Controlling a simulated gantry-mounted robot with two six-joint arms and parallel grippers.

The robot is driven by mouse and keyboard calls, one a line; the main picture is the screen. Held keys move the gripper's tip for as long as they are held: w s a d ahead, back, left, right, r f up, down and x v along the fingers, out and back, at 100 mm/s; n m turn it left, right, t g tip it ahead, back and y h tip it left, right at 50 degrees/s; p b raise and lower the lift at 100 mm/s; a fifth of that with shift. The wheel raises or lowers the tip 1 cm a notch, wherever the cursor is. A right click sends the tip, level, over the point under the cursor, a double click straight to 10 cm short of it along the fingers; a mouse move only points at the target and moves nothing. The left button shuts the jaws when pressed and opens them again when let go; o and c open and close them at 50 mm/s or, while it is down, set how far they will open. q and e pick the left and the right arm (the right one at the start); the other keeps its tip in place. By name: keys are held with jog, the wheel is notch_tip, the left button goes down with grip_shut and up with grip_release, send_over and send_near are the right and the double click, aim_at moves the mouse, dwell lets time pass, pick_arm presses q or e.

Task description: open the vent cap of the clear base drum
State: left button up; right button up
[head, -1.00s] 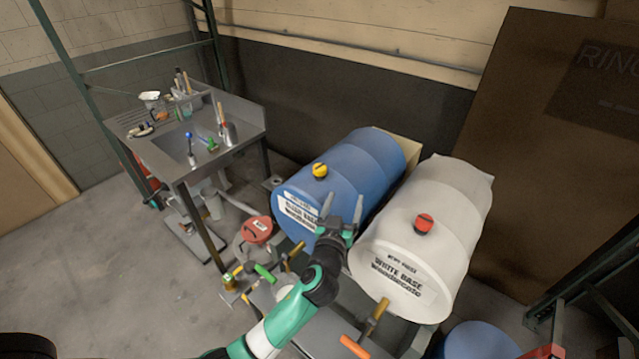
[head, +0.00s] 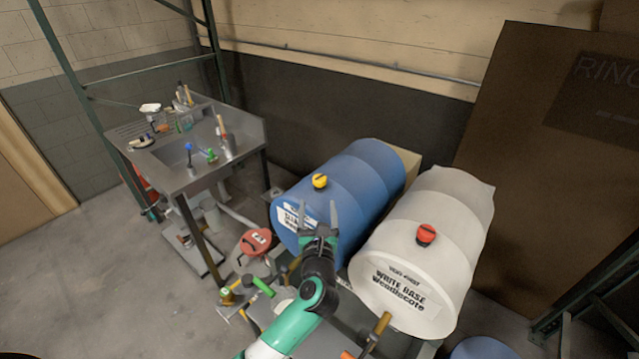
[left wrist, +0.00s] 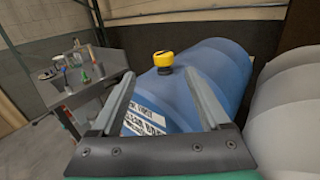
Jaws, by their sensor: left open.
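A blue drum (head: 352,177) lies on its side, with a partly covered white label on its front end. Its yellow vent cap (head: 320,181) sits on top near the front. The cap (left wrist: 163,59) shows in the left wrist view just beyond and between my fingertips, apart from them. My left gripper (head: 318,207) is open and empty, in front of the blue drum and a little below the cap in the head view. Its two fingers (left wrist: 160,76) stand wide apart in the wrist view. My right gripper is not in view.
A white drum (head: 440,225) labelled WHITE BASE, with a red cap (head: 426,235), lies close on the right. A steel sink bench (head: 195,172) with tools stands at the left. A red round can lid (head: 256,241) and a green-handled tap (head: 258,286) are below the blue drum.

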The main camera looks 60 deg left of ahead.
aim_at(320, 182)
pick_arm(q)
jog(key=b+x, duration=0.2)
jog(key=x, duration=0.9)
jog(key=shift+w+a+f+b, duration=0.15)
jog(key=shift+w+a+b, duration=0.05)
jog(key=shift+w+b, duration=0.15)
grip_shut()
jog(key=b, duration=0.1)
jog(key=n+g+b, duration=0.1)
jog(key=shift+w+f+y+b, duration=0.15)
jog(key=shift+f+y+b, duration=0.2)
jog(key=shift+f+y, duration=0.05)
jog(key=shift+r+n+g, duration=0.15)
jog(key=shift+n+g, duration=0.15)
jog(key=shift+g, duration=0.2)
jog(key=shift+r, duration=0.15)
grip_release()
